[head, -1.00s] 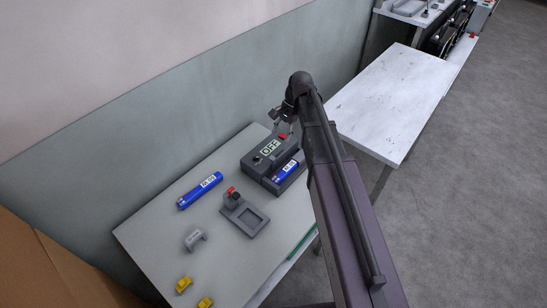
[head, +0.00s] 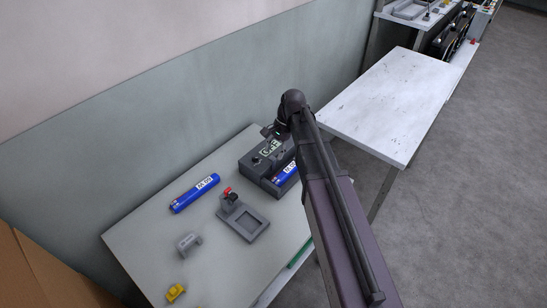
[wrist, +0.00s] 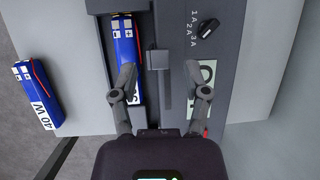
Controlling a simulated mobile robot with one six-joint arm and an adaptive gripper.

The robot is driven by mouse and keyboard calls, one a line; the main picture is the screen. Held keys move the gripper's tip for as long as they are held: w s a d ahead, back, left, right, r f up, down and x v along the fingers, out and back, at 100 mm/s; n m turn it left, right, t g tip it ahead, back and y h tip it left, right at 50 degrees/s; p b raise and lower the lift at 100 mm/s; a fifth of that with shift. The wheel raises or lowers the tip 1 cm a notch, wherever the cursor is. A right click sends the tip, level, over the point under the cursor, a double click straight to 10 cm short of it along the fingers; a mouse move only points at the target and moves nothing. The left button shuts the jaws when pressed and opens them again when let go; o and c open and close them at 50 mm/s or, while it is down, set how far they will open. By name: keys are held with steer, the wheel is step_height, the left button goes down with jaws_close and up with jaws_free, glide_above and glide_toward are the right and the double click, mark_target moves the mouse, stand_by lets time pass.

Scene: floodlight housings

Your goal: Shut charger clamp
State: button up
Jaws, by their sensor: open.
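The dark grey charger (head: 254,160) sits at the far right end of the grey table, with a display and a black knob (wrist: 208,28) on top. A blue battery (head: 286,174) lies in its front slot and also shows in the wrist view (wrist: 125,45). A small grey clamp block (wrist: 158,59) sits beside the battery over a narrow dark strip; I cannot tell whether it touches the battery. My gripper (wrist: 160,68) is open above the charger, one finger over the battery side, the other over the display (wrist: 207,75). The clamp block lies between the fingers, not gripped.
A loose blue battery (head: 195,193) lies left of the charger. Another, marked 40 W (wrist: 38,95), shows at left in the wrist view. A grey fixture with a red-tipped part (head: 243,217), a grey bracket (head: 188,243) and a yellow piece (head: 176,292) stand nearer. A white table (head: 390,105) is bare.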

steer(key=shift+s+a+f+b, duration=0.15)
steer(key=shift+f+b, duration=0.15)
steer(key=shift+f, duration=0.15)
jaws_close()
